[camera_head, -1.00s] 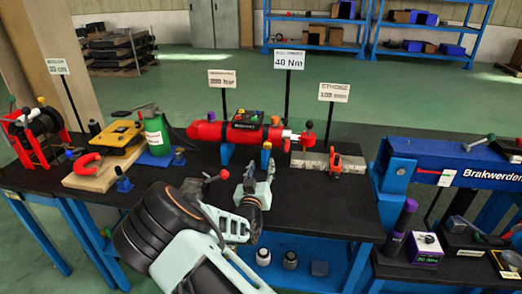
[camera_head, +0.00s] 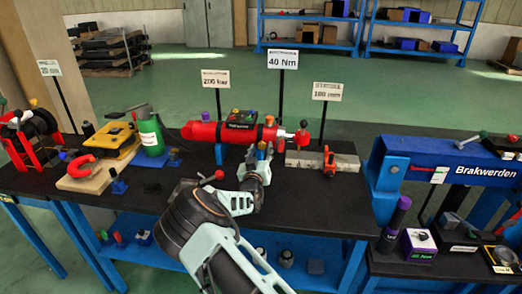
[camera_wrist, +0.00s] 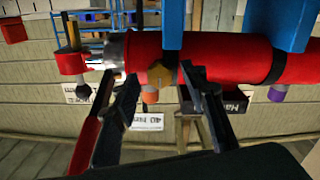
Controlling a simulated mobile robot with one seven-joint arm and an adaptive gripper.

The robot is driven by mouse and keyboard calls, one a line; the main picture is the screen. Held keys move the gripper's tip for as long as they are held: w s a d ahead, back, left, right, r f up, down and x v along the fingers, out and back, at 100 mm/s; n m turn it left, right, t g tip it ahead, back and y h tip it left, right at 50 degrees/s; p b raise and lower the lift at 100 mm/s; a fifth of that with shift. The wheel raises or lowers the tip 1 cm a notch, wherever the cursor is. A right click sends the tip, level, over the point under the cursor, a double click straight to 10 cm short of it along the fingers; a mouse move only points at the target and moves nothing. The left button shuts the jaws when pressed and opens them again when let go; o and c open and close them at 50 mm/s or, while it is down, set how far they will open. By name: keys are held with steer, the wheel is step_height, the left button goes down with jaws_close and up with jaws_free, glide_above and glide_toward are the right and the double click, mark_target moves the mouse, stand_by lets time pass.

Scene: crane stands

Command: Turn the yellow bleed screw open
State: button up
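The red cylinder (camera_head: 205,132) lies across blue supports on the dark bench in the head view. In the wrist view the red cylinder (camera_wrist: 225,58) runs across the upper part, and the yellow bleed screw (camera_wrist: 163,75) shows on it as a small yellow knob. My gripper (camera_wrist: 158,80) is open, with one finger on each side of the yellow screw; whether either finger touches it I cannot tell. In the head view my gripper (camera_head: 263,160) is at the cylinder's front right part, near a small yellow-orange piece (camera_head: 262,146).
In the wrist view an orange knob (camera_wrist: 150,96) and a purple knob (camera_wrist: 277,93) sit near the cylinder. A metal block (camera_head: 345,162) lies to the right.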

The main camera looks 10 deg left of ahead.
jaws_close()
